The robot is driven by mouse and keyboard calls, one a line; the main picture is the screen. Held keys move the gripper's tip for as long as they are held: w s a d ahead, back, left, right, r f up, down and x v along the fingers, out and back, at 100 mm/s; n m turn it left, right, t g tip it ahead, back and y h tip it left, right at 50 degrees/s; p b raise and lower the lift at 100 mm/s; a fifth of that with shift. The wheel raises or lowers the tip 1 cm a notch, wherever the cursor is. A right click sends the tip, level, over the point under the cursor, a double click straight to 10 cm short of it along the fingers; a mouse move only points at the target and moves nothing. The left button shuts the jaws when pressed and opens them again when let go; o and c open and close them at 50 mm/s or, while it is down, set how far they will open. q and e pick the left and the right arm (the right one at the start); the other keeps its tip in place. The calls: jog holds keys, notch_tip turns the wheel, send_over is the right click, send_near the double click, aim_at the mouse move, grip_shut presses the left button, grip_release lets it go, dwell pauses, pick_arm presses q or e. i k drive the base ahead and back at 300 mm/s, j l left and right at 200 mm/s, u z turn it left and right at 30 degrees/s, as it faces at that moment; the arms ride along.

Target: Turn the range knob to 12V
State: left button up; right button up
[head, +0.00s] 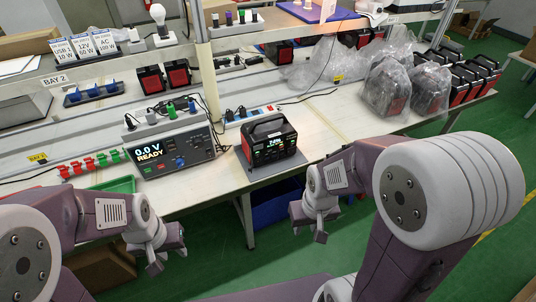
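A grey test meter (172,150) stands on the bench left of centre, its screen reading "0.0 V READY". My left gripper (168,262) hangs in front of the bench edge, below and apart from the meter. Its fingers look apart and empty. My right gripper (309,232) is in front of the bench, to the right, below the power station. It looks open and empty. Neither touches the meter.
A black and red power station (269,141) stands on a grey mat right of the meter. Red and green clips (90,165) lie left of the meter. Bagged units (388,86) stand at the right. Green floor is clear in front.

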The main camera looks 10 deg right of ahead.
aim_at(180, 162)
jog(key=i+j+z, duration=0.1)
jog(key=j+z, duration=0.6)
jog(key=j, duration=0.2)
jog(key=j+z, duration=0.4)
jog(key=u, duration=1.05)
